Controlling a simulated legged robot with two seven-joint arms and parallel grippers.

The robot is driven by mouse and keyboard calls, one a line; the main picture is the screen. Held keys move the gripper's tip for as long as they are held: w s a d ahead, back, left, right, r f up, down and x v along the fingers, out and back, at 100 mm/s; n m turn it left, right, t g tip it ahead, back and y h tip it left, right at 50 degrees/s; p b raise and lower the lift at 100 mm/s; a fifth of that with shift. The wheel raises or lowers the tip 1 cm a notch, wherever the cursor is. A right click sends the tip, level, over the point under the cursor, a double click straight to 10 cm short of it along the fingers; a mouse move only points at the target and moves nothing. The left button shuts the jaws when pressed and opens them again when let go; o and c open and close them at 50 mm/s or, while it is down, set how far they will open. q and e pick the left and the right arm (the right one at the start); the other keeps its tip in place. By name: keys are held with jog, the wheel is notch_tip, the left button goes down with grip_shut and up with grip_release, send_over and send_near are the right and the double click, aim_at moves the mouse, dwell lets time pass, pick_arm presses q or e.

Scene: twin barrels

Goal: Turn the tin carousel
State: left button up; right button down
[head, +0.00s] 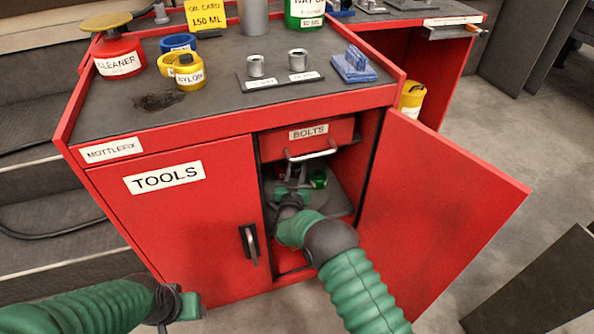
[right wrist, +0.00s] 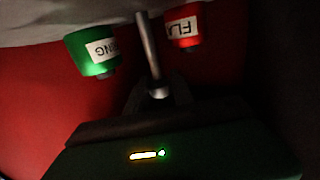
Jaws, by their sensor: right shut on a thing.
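The tin carousel (head: 337,203) is a grey round plate inside the open right compartment of the red cabinet. A green tin (head: 318,179) stands on it; it also shows in the right wrist view (right wrist: 88,57), with a red tin (right wrist: 184,28). My right gripper (head: 291,190) reaches into the compartment. In the right wrist view (right wrist: 158,93) it is shut on a thin metal post (right wrist: 148,45) between the two tins. My arm hides part of the carousel. My left gripper (head: 183,305) is low, in front of the cabinet; its jaws are unclear.
The right door (head: 445,200) stands wide open beside my right arm. The BOLTS drawer (head: 305,137) and its handle are just above my gripper. The TOOLS door (head: 185,215) is closed. Tins, tape rolls and fittings stand on the worktop (head: 220,75).

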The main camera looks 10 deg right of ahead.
jog(key=shift+f, duration=0.1)
dwell(0.4)
jog(key=c, duration=1.1)
grip_release()
jog(key=p+v, duration=0.1)
jog(key=v, duration=0.1)
jog(key=p+v, duration=0.2)
jog(key=v, duration=0.1)
jog(key=r+p+v, duration=0.1)
jog(key=p+v, duration=0.1)
jog(key=shift+s+a, duration=0.2)
jog(key=shift+s, duration=0.1)
jog(key=p+v, duration=0.1)
jog(key=v, duration=0.2)
jog(key=p+v, duration=0.1)
jog(key=v, duration=0.2)
jog(key=f+p+v, duration=0.1)
jog(key=v, duration=0.2)
jog(key=shift+s, duration=0.15)
